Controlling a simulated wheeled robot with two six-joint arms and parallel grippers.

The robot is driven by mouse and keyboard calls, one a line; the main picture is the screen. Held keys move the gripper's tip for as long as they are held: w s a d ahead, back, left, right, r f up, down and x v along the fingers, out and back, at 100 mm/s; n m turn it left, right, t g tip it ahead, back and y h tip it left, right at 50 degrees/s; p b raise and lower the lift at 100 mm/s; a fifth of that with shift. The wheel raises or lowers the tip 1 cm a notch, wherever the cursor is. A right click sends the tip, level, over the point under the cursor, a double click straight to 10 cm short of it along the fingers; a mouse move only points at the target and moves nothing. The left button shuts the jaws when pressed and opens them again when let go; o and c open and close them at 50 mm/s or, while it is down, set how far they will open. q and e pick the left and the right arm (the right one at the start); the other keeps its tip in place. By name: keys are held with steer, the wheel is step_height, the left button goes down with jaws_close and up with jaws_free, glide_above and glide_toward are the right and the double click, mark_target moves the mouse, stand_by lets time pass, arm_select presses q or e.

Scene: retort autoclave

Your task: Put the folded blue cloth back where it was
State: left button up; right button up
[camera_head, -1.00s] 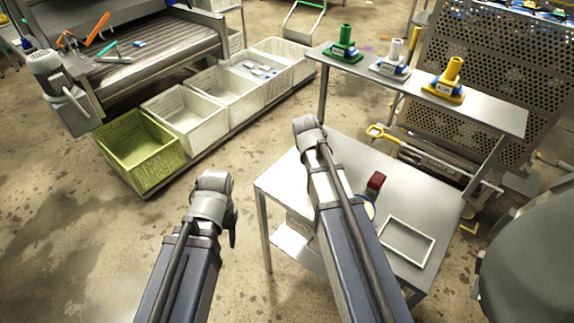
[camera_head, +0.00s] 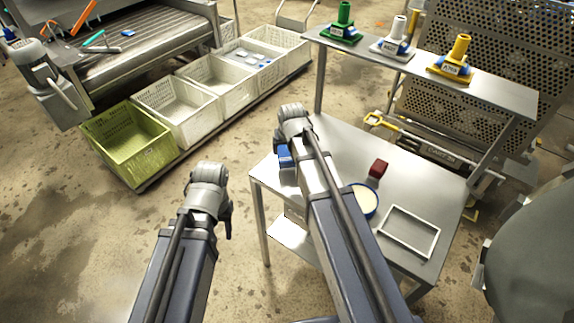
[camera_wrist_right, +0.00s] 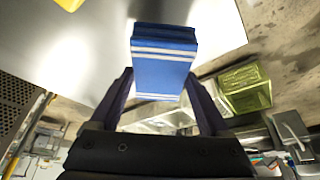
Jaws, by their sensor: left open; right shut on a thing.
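The folded blue cloth (camera_wrist_right: 163,66), with white stripes, is held between the two fingers of my right gripper (camera_wrist_right: 158,75) in the right wrist view. In the head view a blue piece of it (camera_head: 284,156) shows just below my right wrist, over the left end of the steel table (camera_head: 330,137). I cannot tell whether it touches the tabletop. My right gripper's fingers are mostly hidden there by my arm. My left gripper (camera_head: 212,190) is open and empty, left of the table over the floor; its fingers barely show.
A raised shelf (camera_head: 480,88) behind holds green, white and yellow stands. Crates, one of them green (camera_head: 128,148), stand at left. The table's left end looks clear.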

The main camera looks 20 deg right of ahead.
mark_target(287, 157)
arm_select(q)
steer(key=shift+f, duration=0.45)
arm_select(e)
steer(key=shift+f, duration=0.5)
step_height(287, 157, down, 4)
steer(key=b, duration=0.4)
steer(key=shift+r, duration=0.3)
steer(key=o, duration=1)
arm_select(q)
step_height(287, 157, down, 4)
steer(key=shift+r, duration=0.2)
steer(key=shift+r, duration=0.1)
arm_select(e)
steer(key=p+v, duration=1.1)
steer(key=v, duration=0.1)
steer(key=shift+r, duration=0.1)
arm_select(q)
step_height(287, 157, up, 11)
arm_select(e)
steer(key=s+a+n+g, duration=0.1)
steer(key=s+a, duration=0.3)
steer(key=s, duration=0.2)
steer(key=s+a+f+n+g, duration=0.1)
steer(key=s+a+n+g, duration=0.1)
steer(key=s+a, duration=0.2)
steer(key=s+a+n+g, duration=0.2)
steer(key=s+a, duration=0.2)
steer(key=s, duration=0.5)
steer(key=shift+a+f+h, duration=0.3)
steer(key=shift+h, duration=0.1)
